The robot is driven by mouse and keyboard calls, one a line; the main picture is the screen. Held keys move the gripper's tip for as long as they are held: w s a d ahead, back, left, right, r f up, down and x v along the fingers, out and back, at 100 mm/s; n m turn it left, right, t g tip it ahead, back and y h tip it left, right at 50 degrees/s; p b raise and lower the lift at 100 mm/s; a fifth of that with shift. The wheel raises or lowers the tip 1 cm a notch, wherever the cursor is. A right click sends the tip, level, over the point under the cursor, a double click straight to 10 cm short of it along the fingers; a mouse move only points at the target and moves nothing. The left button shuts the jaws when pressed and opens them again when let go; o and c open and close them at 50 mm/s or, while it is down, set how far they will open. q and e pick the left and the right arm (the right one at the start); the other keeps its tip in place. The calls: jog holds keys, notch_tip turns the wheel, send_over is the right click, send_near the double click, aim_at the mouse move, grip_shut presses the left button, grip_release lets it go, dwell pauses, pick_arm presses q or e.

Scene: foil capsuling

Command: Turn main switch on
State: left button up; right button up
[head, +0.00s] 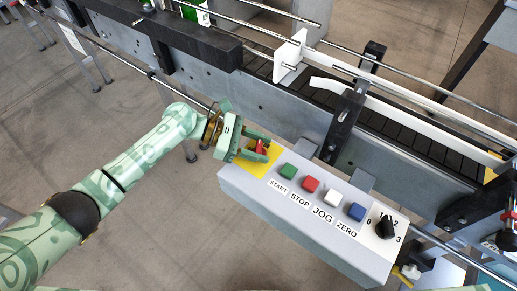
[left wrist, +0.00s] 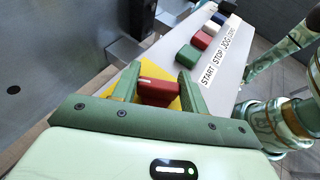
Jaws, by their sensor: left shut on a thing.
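The main switch (head: 261,146) is a red rotary handle on a yellow plate (head: 262,164) at the left end of the grey control box. My left gripper (head: 263,149) reaches it from the left and has its two fingers around the red handle. In the left wrist view the red handle (left wrist: 159,92) sits between the green fingers, with a small white mark on its top. The left gripper is shut on it. Part of the yellow plate is hidden by the fingers. My right gripper is not seen clearly in either view.
The grey control box (head: 310,232) carries a green START button (head: 288,171), a red STOP button (head: 311,184), a white JOG button (head: 333,197), a blue ZERO button (head: 356,212) and a black selector knob (head: 386,228). A conveyor with metal rails (head: 290,115) runs behind the box.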

pick_arm(q)
jog(key=m+g+b, duration=0.1)
jog(key=m+g+y+b, duration=0.1)
jog(key=m+g+b, duration=0.2)
jog(key=g, duration=0.1)
jog(key=shift+f+m+y+b, duration=0.3)
jog(key=shift+y+b, duration=0.1)
jog(key=shift+r+m+g+y+b, duration=0.2)
jog(key=shift+m+g+y+b, duration=0.2)
jog(key=shift+m+g+b, duration=0.25)
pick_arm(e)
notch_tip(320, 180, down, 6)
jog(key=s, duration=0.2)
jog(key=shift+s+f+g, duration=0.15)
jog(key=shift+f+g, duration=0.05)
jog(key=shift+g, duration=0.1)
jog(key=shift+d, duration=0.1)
pick_arm(q)
jog(key=o, duration=1)
jog(key=shift+d+r, duration=0.1)
